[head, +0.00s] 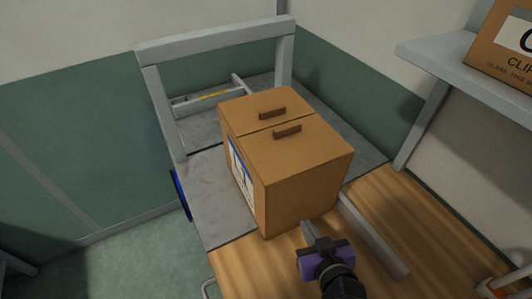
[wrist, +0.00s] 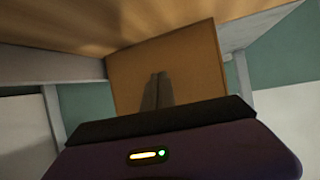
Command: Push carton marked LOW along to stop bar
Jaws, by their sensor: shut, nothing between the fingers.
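A large brown carton (head: 285,165) stands upright on the grey plate, partly over the wood top, with two dark tabs on its lid. A white and blue label (head: 241,170) is on its left face; its lettering is not readable. A pale bar with a yellow strip (head: 212,95), apparently the stop bar, lies beyond the carton under the grey frame, with a gap between. My gripper (head: 308,231) is shut and empty, low at the carton's near face. In the wrist view its fingers (wrist: 157,90) point at the carton face (wrist: 190,65); I cannot tell whether they touch.
A grey frame (head: 215,38) arches over the far end of the grey plate (head: 215,205). A straight rail (head: 375,236) lies on the wood top (head: 420,240) right of my gripper. A wall shelf (head: 450,62) at the upper right holds another carton (head: 505,45).

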